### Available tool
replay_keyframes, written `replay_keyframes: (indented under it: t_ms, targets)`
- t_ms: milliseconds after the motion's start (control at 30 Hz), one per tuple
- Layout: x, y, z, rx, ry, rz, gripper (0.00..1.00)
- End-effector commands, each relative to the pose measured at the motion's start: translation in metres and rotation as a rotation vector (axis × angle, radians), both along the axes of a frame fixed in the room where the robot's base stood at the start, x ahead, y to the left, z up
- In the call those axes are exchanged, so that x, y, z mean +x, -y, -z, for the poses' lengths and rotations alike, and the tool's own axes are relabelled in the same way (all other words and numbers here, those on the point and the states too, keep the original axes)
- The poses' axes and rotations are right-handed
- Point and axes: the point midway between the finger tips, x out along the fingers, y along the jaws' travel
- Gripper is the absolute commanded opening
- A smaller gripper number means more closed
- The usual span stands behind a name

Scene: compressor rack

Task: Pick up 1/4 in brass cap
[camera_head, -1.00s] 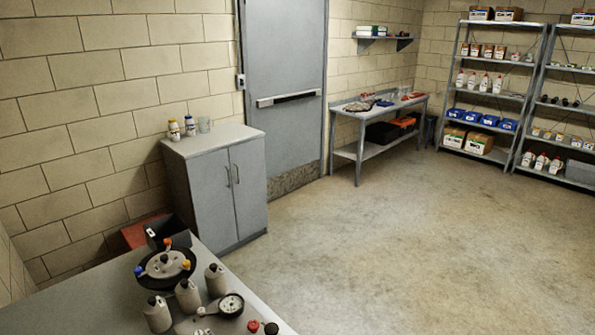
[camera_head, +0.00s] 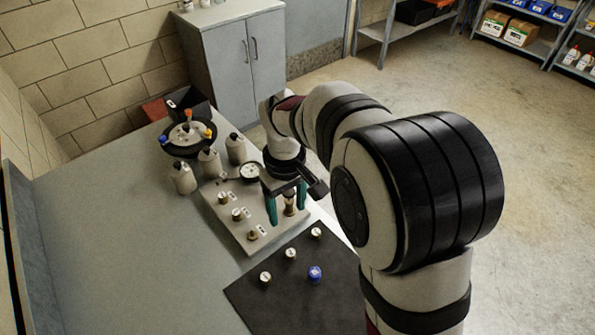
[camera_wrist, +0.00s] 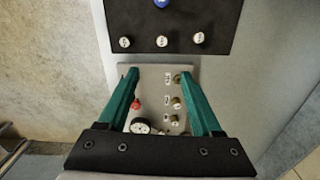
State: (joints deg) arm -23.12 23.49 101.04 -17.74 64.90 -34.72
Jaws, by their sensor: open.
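Several small brass-coloured fittings with pale tops stand on a light grey plate (camera_head: 262,226), among them a fitting at its front edge (camera_head: 252,235) and a middle fitting (camera_head: 237,213). The same plate (camera_wrist: 152,72) shows in the wrist view. Three white-topped brass pieces lie on a dark mat, including a near-left piece (camera_head: 265,277). Small labels are unreadable, so I cannot tell which is the 1/4 in cap. My gripper (camera_head: 286,204) is open and empty above the plate; a brass stem (camera_head: 289,205) appears between its teal fingers. It shows in the wrist view (camera_wrist: 158,76).
The dark mat (camera_head: 250,297) also carries a blue-topped piece (camera_head: 315,273). A gauge (camera_head: 250,171), grey bottle-like parts (camera_head: 183,178) and a round dark tray (camera_head: 174,148) stand behind. A red knob (camera_wrist: 136,104) is near the left finger. The left tabletop (camera_head: 100,230) is clear.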

Motion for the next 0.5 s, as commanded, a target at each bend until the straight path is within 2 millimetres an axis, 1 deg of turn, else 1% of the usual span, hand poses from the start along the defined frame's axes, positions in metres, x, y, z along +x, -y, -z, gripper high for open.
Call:
replay_keyframes:
  t_ms: [67,133,300,333,400,500]
  targets:
    - [-0.001,0.001,0.006,-0.001,-0.002,0.003,0.66]
    - [-0.002,0.001,0.022,-0.002,-0.007,0.004,0.66]
    - [-0.003,0.002,0.072,-0.001,-0.008,0.007,0.66]
    - [-0.003,0.002,0.079,-0.002,-0.007,0.007,0.66]
    - [-0.002,0.002,0.093,-0.001,-0.004,0.007,0.66]
    - [-0.003,0.002,0.104,0.0,-0.004,0.009,0.66]
